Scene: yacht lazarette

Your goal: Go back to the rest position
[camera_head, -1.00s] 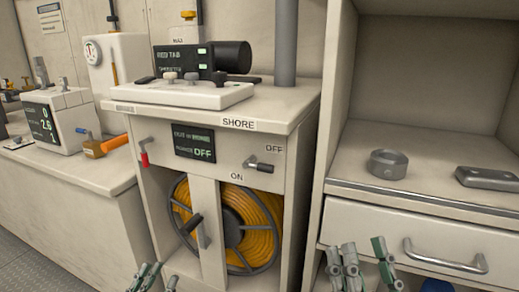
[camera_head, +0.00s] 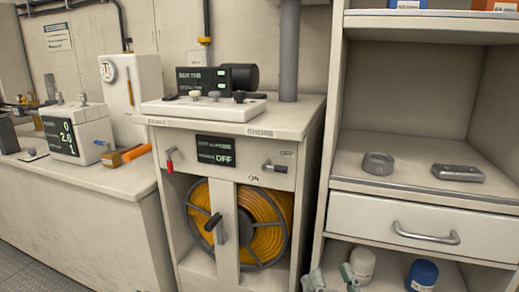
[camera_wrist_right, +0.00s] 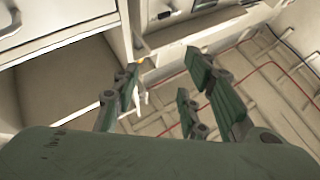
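My right gripper (camera_head: 334,277) shows only by its fingertips at the bottom edge of the head view, in front of the lower shelf of the right-hand cabinet. In the right wrist view its green fingers (camera_wrist_right: 170,95) are spread apart with nothing between them. My left gripper is not in the head view. The shore power cabinet (camera_head: 225,160) stands in the middle, with its panel reading OFF and a yellow cable reel (camera_head: 258,215) inside.
The right-hand cabinet has a drawer (camera_head: 420,226) with a handle, and a shelf with a round grey tin (camera_head: 378,163) and a grey case (camera_head: 457,173). A blue-lidded jar (camera_head: 422,274) and a white jar (camera_head: 362,263) stand below. A bench (camera_head: 90,185) is at the left.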

